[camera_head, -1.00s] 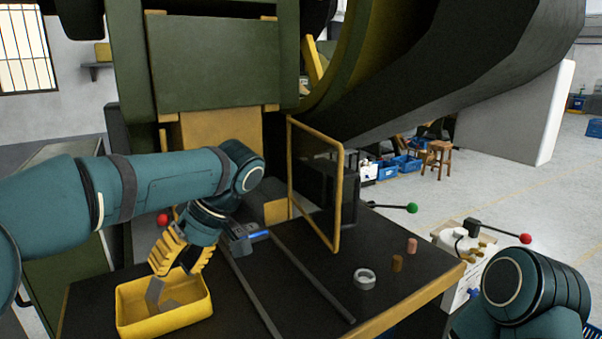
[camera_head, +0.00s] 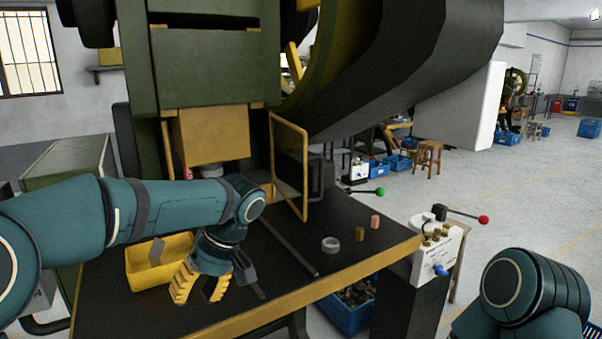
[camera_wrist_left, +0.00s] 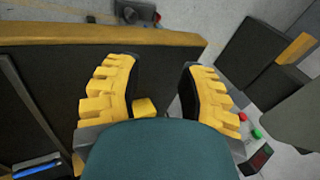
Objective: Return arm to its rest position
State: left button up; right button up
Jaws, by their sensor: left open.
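My left arm comes in from the left. Its yellow-fingered left gripper (camera_head: 201,292) hangs low over the dark table (camera_head: 290,285), just right of and in front of the yellow bin (camera_head: 140,283). The gripper is open, with its fingers spread apart. In the left wrist view the two fingers of the left gripper (camera_wrist_left: 160,72) are also apart, with the table's yellow edge beyond them. A small yellow shape shows between their bases; I cannot tell what it is. A grey piece (camera_head: 157,250) shows in the bin. Part of my right arm is at lower right; its gripper is out of view.
A large green press (camera_head: 205,70) stands behind the table, with a yellow-framed guard (camera_head: 305,175) at its front. A ring (camera_head: 331,244) and two small cylinders stand at the table's right. A control box (camera_head: 437,255) and a blue crate (camera_head: 345,315) are beyond its edge.

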pick_arm(q)
jog(key=s+d+f+m+h, duration=0.2)
jog(key=d+f+m+h, duration=0.15)
jog(key=f, duration=0.85)
jog(key=s+d+f+m+h, duration=0.25)
jog(key=d+f, duration=0.25)
jog(key=f, duration=0.8)
jog(key=s+f+t+h, duration=0.3)
jog(key=s+f, duration=0.6)
jog(key=f, duration=0.3)
jog(key=shift+f+t, duration=0.35)
jog(key=shift+t, duration=0.25)
